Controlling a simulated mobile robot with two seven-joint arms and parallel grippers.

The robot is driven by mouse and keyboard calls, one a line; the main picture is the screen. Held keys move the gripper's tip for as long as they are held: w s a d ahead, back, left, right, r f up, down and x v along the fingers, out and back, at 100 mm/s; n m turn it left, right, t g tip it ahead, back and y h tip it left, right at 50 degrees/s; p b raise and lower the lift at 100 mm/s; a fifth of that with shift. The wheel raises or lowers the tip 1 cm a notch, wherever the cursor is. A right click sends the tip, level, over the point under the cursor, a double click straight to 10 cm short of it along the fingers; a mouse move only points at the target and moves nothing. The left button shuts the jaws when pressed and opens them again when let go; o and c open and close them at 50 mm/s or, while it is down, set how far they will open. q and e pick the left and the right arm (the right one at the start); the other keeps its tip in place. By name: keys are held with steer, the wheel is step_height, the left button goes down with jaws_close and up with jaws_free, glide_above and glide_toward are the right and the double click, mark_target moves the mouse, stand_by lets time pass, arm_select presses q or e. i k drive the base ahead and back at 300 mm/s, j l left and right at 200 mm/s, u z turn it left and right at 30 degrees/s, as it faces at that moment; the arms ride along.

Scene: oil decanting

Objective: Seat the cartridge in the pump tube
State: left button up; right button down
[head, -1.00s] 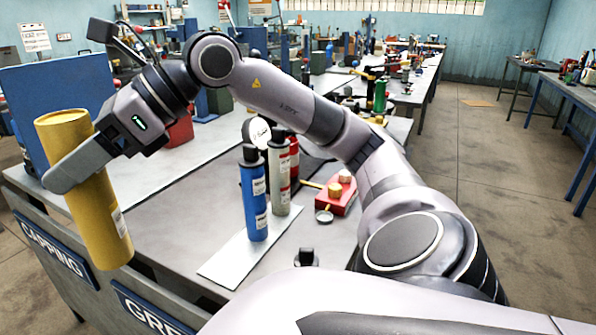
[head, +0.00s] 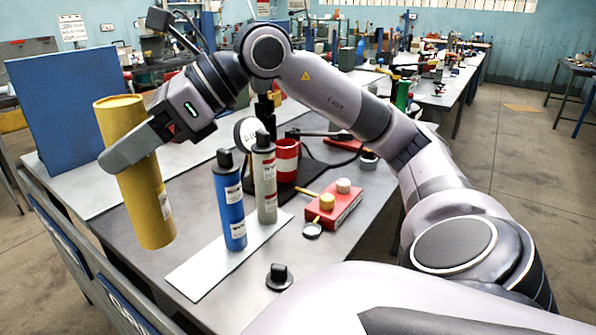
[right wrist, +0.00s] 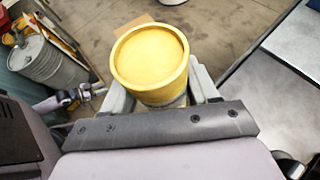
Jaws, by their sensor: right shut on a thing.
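My right gripper (head: 128,152) is shut on a yellow cylindrical cartridge (head: 150,205), held nearly upright with a slight tilt at the left of the head view. The cartridge hangs in front of the bench's left part, and a label shows low on its side. In the right wrist view its round yellow end (right wrist: 150,57) sits between the grey jaws. I cannot make out for sure which thing is the pump tube; a red upright cylinder (head: 287,160) stands behind the grey bottle. A small grey gripper-like shape (right wrist: 75,97), possibly my left gripper, shows in the right wrist view; its jaws are unclear.
A blue bottle (head: 228,205) and a grey bottle (head: 265,185) with black caps stand on a pale plate (head: 195,275). A red block with knobs (head: 335,208), a round dial (head: 247,135) and a black knob (head: 278,277) are nearby. A blue panel (head: 70,105) rises at the back left.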

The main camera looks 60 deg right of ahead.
mark_target(286, 176)
steer(key=k+l, duration=0.2)
steer(key=l, duration=0.2)
steer(key=k+l, duration=0.2)
steer(key=l, duration=0.15)
steer(key=k+l, duration=0.2)
steer(key=l, duration=0.2)
steer(key=i+l, duration=0.25)
steer(key=i, duration=0.1)
